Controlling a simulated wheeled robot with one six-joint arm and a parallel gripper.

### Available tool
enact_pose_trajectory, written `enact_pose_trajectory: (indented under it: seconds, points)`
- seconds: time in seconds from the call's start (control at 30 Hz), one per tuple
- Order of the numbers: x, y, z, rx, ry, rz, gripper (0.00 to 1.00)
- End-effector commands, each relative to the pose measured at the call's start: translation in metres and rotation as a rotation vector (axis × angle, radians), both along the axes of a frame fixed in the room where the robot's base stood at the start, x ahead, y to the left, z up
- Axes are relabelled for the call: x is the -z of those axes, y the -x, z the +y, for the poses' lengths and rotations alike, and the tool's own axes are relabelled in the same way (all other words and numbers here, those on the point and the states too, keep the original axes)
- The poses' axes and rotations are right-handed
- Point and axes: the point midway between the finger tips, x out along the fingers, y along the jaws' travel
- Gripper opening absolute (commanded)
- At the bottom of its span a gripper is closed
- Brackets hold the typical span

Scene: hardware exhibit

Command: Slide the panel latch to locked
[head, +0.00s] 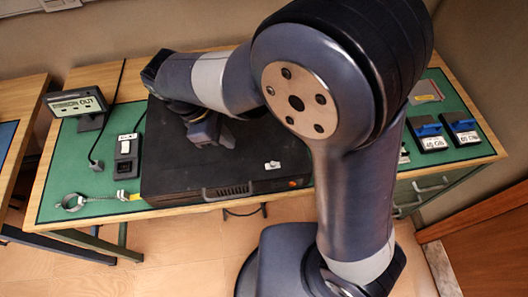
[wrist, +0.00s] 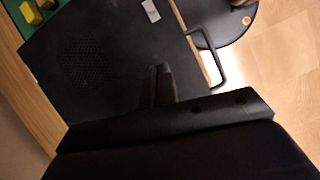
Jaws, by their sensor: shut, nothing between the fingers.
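A black case (head: 170,135) lies on the green-topped bench, and its dark top also fills much of the wrist view (wrist: 115,70). A small pale fitting (head: 272,165) sits on its top near the front right; I cannot tell whether it is the panel latch or what position it shows. A pale patch (wrist: 151,10) at the top of the wrist view may be the same fitting. My gripper (head: 222,138) is shut and empty over the case's top, left of the fitting. Its fingertips (wrist: 160,70) show in the wrist view, apart from the pale patch. Part of the case is hidden by my arm.
A sign on a stand (head: 77,104), a switch box (head: 127,155) and a ring clamp (head: 72,202) are on the left. A bar handle (wrist: 215,65) juts past the bench edge.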

Motion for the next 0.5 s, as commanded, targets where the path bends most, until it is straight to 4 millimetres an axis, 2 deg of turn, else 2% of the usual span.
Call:
enact_pose_trajectory:
  seconds: [0.27,0.37,0.5]
  points:
    - [0.008,0.0,-0.004,0.003,0.002,0.001,0.0]
    - [0.02,0.0,-0.01,0.003,0.003,0.003,0.0]
    - [0.047,0.0,-0.021,0.005,0.005,0.003,0.0]
